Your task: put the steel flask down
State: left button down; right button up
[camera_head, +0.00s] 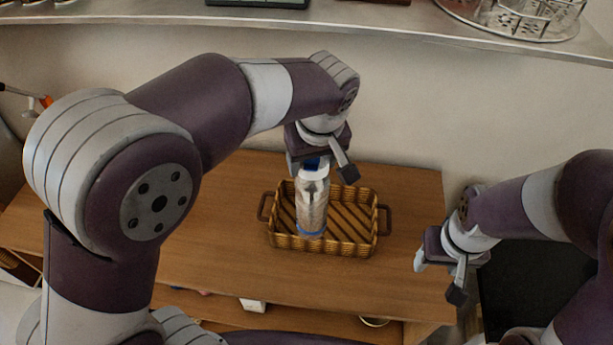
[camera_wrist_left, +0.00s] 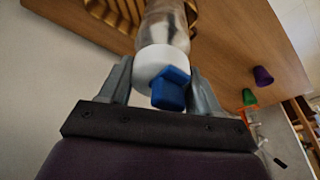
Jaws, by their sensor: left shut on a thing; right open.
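The steel flask (camera_head: 312,205) is silvery, with a white collar and a blue cap at its top and a blue band at its base. It hangs upright from my left gripper (camera_head: 318,167), which is shut on its top. In the left wrist view the fingers (camera_wrist_left: 160,85) close on both sides of the flask's white collar (camera_wrist_left: 163,62). In the head view the flask overlaps the wicker basket (camera_head: 283,243) on the wooden table; I cannot tell whether its base touches the basket floor.
A shelf (camera_head: 330,15) with glassware runs along the back wall. A lower shelf under the table holds a white box (camera_head: 252,305). A purple cup (camera_wrist_left: 263,76) and a green cup (camera_wrist_left: 249,97) show in the left wrist view.

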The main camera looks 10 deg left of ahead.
pick_arm(q)
jog(key=w+a+f+p, duration=0.2)
jog(key=w+a+f, duration=0.2)
jog(key=w+f, duration=0.3)
jog(key=shift+f, duration=0.9)
jog(key=shift+f, duration=0.2)
jog(key=shift+c, duration=1.1)
grip_release()
